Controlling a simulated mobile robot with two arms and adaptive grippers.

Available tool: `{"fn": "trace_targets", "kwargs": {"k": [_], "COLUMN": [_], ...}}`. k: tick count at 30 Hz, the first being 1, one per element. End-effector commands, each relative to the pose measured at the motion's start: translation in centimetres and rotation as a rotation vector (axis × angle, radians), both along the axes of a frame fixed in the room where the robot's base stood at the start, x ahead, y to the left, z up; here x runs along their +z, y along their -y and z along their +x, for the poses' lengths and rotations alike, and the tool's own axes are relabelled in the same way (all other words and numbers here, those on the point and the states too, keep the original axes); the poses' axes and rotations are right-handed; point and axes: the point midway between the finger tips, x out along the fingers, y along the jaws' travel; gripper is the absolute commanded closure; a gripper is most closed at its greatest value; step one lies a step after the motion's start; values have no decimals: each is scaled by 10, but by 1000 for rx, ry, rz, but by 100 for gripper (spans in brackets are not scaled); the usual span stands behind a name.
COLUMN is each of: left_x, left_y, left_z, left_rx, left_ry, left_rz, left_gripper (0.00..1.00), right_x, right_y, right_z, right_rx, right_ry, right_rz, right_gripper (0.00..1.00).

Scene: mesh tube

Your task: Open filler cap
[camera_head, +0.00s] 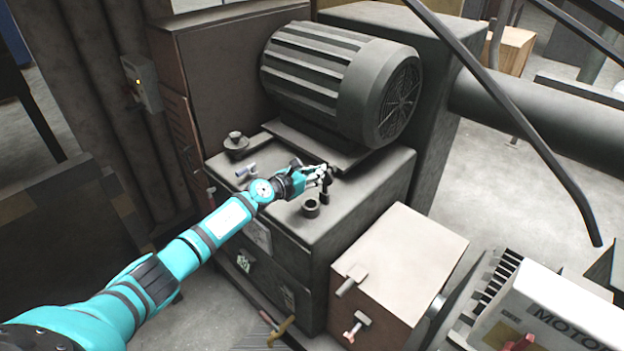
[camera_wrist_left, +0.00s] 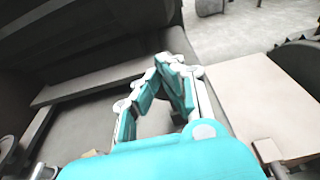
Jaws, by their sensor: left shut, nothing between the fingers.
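My left gripper (camera_head: 326,174) reaches in from the left over the top of the dark machine housing (camera_head: 372,197). Its fingers are shut and empty; they also meet at their tips in the left wrist view (camera_wrist_left: 166,62). A short dark round fitting (camera_head: 310,209) stands on the housing just in front of the gripper, apart from it. A small dark upright piece (camera_head: 325,197) is right by the fingertips; I cannot tell whether they touch. A wider dark round cap-like part (camera_head: 235,143) sits at the housing's back left corner. I cannot tell which is the filler cap. My right gripper is not in view.
A large ribbed motor (camera_head: 340,80) stands behind the gripper. A small pale valve-like part (camera_head: 246,172) is beside my wrist. A pinkish box (camera_head: 405,262) with handles is at the front right. A dark slanting rail (camera_head: 520,125) crosses the right side.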

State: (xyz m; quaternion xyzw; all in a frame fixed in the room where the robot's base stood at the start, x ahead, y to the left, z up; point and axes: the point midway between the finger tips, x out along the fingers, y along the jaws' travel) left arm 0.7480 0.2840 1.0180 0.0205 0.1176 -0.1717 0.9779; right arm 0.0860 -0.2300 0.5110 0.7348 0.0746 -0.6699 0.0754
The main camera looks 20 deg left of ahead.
Motion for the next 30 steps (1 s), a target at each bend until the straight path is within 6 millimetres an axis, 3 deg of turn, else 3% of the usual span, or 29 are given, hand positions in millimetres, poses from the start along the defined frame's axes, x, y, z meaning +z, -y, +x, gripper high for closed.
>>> {"fn": "trace_targets", "kwargs": {"k": [12,30], "left_x": [4,5], "left_y": [9,11], "left_z": [22,27], "left_rx": [-1,-1], "left_ry": [2,1], "left_rz": [-1,-1], "left_gripper": [100,100], "right_x": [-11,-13], "right_y": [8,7], "right_z": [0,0], "right_rx": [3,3], "right_ry": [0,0], "right_rz": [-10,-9], "right_gripper": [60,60]}}
